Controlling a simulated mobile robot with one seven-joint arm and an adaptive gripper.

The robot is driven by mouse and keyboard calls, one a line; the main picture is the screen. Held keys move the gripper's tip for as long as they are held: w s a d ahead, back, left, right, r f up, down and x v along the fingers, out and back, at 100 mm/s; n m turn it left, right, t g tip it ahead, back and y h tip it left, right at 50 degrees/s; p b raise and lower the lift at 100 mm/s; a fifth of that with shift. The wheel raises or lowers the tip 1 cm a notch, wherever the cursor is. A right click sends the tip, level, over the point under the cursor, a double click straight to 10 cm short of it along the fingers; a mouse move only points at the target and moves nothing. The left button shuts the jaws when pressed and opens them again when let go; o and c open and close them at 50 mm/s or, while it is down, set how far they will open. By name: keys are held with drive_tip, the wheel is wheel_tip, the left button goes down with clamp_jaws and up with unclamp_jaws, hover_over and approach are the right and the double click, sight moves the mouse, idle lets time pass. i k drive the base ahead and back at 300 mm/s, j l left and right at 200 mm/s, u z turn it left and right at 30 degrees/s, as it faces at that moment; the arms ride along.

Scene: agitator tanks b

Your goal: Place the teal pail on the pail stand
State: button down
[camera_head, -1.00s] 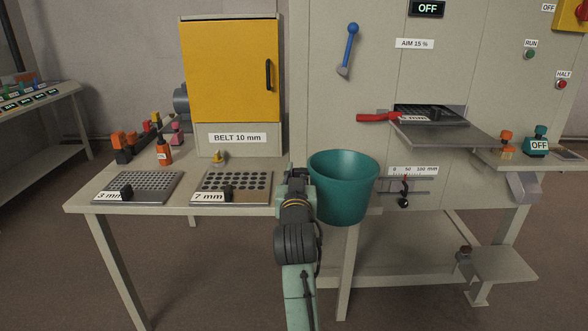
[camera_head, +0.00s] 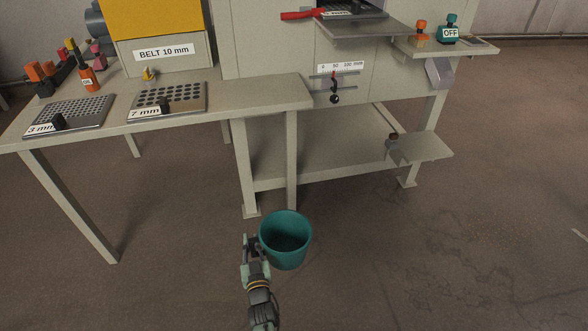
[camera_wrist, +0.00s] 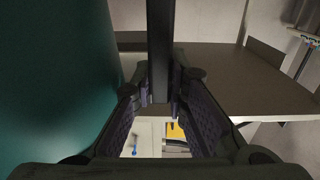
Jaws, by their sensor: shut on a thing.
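The teal pail (camera_head: 286,243) is upright, with its open top facing up, low in front of the table and above the floor. My gripper (camera_head: 252,246) is at the left side of the pail, shut on a dark upright bar that looks like its handle. In the wrist view the teal pail wall (camera_wrist: 50,85) fills the left side, and the bar stands between the fingers of my gripper (camera_wrist: 160,97). A small low platform (camera_head: 424,147) below the chute, at the right, looks like the pail stand.
The table (camera_head: 215,112) with sieve plates is at the left. Its legs (camera_head: 291,160) and a lower shelf (camera_head: 300,150) are behind the pail. A chute (camera_head: 439,73) hangs above the low platform. The floor right of the pail is clear.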

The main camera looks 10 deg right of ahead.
sight(420, 145)
drive_tip(key=l+u, duration=0.15)
drive_tip(key=l, duration=0.75)
drive_tip(key=l+u, duration=0.1)
drive_tip(key=l, duration=0.8)
drive_tip(key=k+l+u, duration=0.15)
drive_tip(key=l, duration=0.75)
